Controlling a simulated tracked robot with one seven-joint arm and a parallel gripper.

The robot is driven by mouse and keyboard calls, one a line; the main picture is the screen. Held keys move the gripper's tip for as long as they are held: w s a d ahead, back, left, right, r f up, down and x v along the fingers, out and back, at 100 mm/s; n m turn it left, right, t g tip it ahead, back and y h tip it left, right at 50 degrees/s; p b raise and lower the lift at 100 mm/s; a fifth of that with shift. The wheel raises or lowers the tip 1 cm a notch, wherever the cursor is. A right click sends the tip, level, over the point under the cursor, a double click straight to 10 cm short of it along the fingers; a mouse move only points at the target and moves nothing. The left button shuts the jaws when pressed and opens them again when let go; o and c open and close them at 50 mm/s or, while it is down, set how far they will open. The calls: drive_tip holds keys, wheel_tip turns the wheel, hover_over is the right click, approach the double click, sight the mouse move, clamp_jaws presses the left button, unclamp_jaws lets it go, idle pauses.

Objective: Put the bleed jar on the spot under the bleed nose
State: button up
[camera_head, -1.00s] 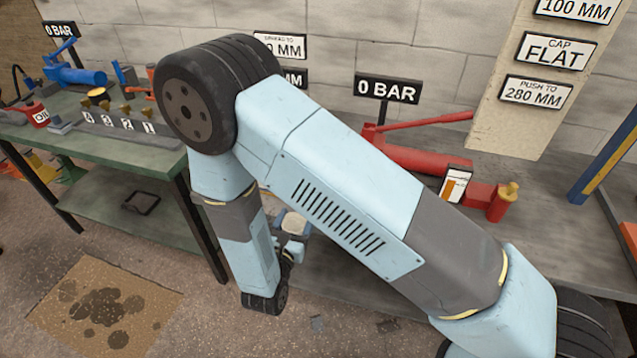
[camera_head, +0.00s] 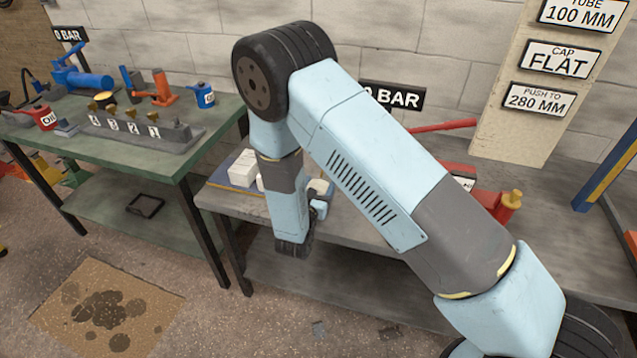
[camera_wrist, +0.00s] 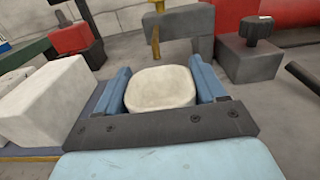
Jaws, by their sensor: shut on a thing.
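My gripper (camera_wrist: 163,78) is shut on a cream, rounded-square piece, which I take to be the bleed jar (camera_wrist: 160,92), between its blue fingers in the wrist view. In the head view a small part of the gripper (camera_head: 320,207) shows beside my forearm, with a pale top, probably the jar's (camera_head: 318,187), over the bench's front part. Whether the jar touches the bench is hidden.
A white block (camera_wrist: 42,103) lies close left of my gripper; white blocks (camera_head: 244,168) also show on a blue-edged tray. A grey block with a dark knob (camera_wrist: 250,50) stands at right. The red pump (camera_head: 455,175) is behind my arm. Bare bench (camera_head: 560,235) lies at right.

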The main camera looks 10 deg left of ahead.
drive_tip(key=w, duration=0.2)
drive_tip(key=shift+w+d, duration=0.15)
drive_tip(key=shift+w, duration=0.15)
drive_tip(key=shift+s+f, duration=0.15)
drive_tip(key=shift+f, duration=0.15)
drive_tip(key=o, duration=1.1)
drive_tip(key=shift+f, duration=0.1)
drive_tip(key=shift+c, duration=0.2)
drive_tip(key=s, duration=0.8)
drive_tip(key=s+a, duration=0.1)
drive_tip(key=s, duration=0.3)
